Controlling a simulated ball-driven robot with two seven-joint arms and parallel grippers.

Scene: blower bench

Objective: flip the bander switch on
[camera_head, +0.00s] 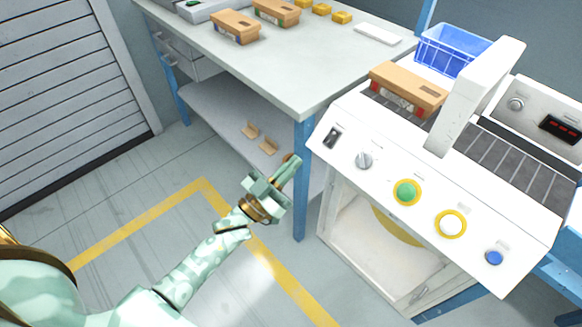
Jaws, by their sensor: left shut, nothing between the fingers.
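The bander is the white machine (330,111) at the right, with a sloped control panel on its front. A black rocker switch (333,137) sits at the panel's left end. Beside it to the right are a grey knob (365,159), a green button (406,192), a white button (451,224) and a blue button (494,257). My left gripper (291,167) is shut and empty. It appears to the left of and below the rocker switch in the picture, apart from the panel. I cannot read the switch's position. My right gripper is not in view.
A cardboard box (408,86) lies on the bander beside its white arch (473,97). A blue crate (452,50) stands behind. A grey workbench (290,75) with boxes and yellow blocks is at the upper middle. Its blue leg (302,190) is close to my gripper.

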